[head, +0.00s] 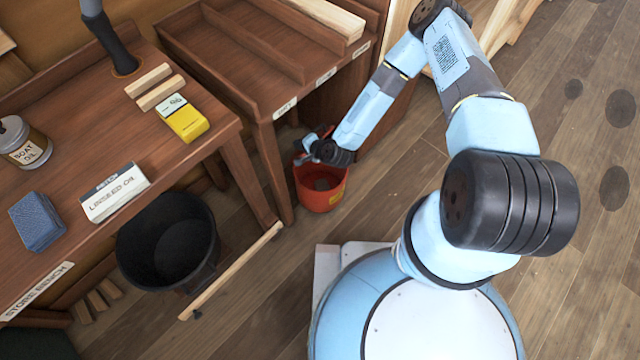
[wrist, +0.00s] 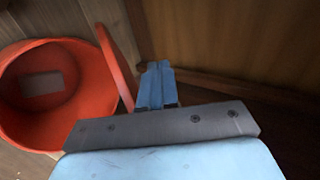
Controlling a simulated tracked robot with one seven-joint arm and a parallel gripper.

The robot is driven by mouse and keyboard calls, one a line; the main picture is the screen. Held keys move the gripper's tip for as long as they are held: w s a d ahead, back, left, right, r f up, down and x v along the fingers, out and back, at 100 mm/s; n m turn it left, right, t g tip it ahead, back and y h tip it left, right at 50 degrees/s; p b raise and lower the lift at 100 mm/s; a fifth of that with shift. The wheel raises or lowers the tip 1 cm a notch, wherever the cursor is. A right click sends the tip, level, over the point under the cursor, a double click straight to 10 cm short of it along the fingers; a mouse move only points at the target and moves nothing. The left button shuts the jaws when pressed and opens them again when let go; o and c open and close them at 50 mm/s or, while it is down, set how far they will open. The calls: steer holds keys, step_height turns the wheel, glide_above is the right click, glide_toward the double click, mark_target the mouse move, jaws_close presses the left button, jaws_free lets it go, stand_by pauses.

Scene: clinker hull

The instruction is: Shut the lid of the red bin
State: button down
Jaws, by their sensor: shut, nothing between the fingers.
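The red bin (head: 321,191) stands on the floor in front of the brown shelf unit in the head view, open at the top. In the wrist view the bin (wrist: 22,118) is at the left, and a pale rectangular patch shows inside it. Its red lid (wrist: 116,68) stands up on edge at the bin's right side. My gripper (wrist: 157,68) is shut and empty, just right of the lid, on its outer side. I cannot tell whether it touches the lid. In the head view my gripper (head: 303,150) is at the bin's far rim, and the lid is mostly hidden there.
A black bucket (head: 140,247) stands left of the bin, with a wooden strip (head: 232,270) beside it. The bench (head: 75,140) holds a yellow box (head: 183,119), a tin and other boxes. A brown panel (wrist: 235,40) is close right of my gripper. Floor to the right is clear.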

steer(key=shift+s+d+f, duration=0.4)
steer(key=shift+s+d, duration=0.1)
steer(key=shift+d, duration=0.1)
steer(key=shift+s+d+f, duration=0.35)
steer(key=shift+s+d, duration=0.15)
steer(key=shift+d, duration=0.1)
steer(key=shift+f, duration=0.1)
steer(key=shift+s+d+f, duration=0.9)
steer(key=shift+d+f, duration=0.05)
steer(key=shift+d, duration=0.1)
